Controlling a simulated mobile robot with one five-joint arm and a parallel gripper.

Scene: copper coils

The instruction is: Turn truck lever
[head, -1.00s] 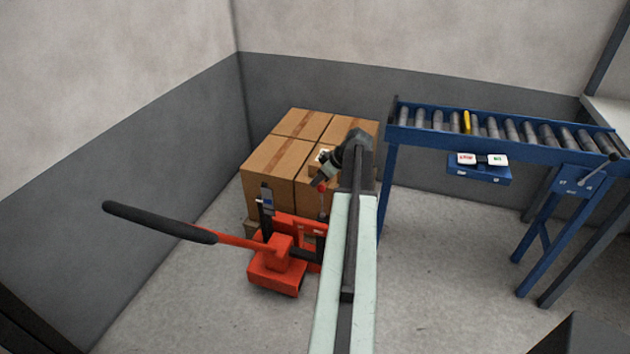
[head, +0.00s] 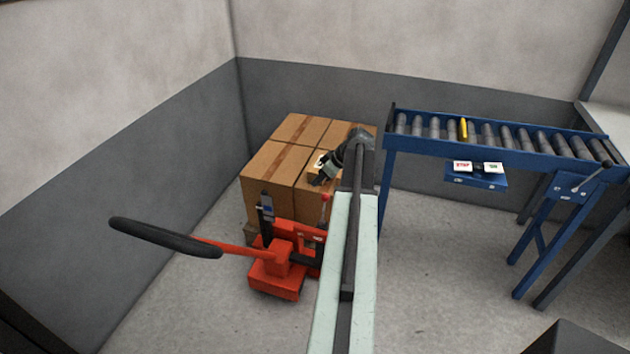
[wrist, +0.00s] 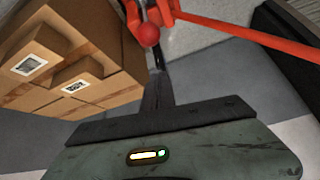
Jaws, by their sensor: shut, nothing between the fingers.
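The red pallet truck (head: 278,272) stands on the floor left of my arm, its black loop handle (head: 165,238) reaching left. A lever with a red ball knob (head: 326,197) rises at its right side, partly hidden by my arm. In the wrist view the red knob (wrist: 148,35) is just beyond and slightly left of my fingertips. My gripper (head: 319,181) is shut and empty, just above and left of the knob in the head view. In the wrist view my gripper (wrist: 158,78) shows as narrow dark fingers, seemingly apart from the knob.
Stacked cardboard boxes (head: 272,165) stand behind the truck, close to my gripper. A blue roller conveyor (head: 450,147) with a hanging button box (head: 476,180) and a crank lever (head: 590,178) stands to the right. The floor (head: 440,265) between is clear.

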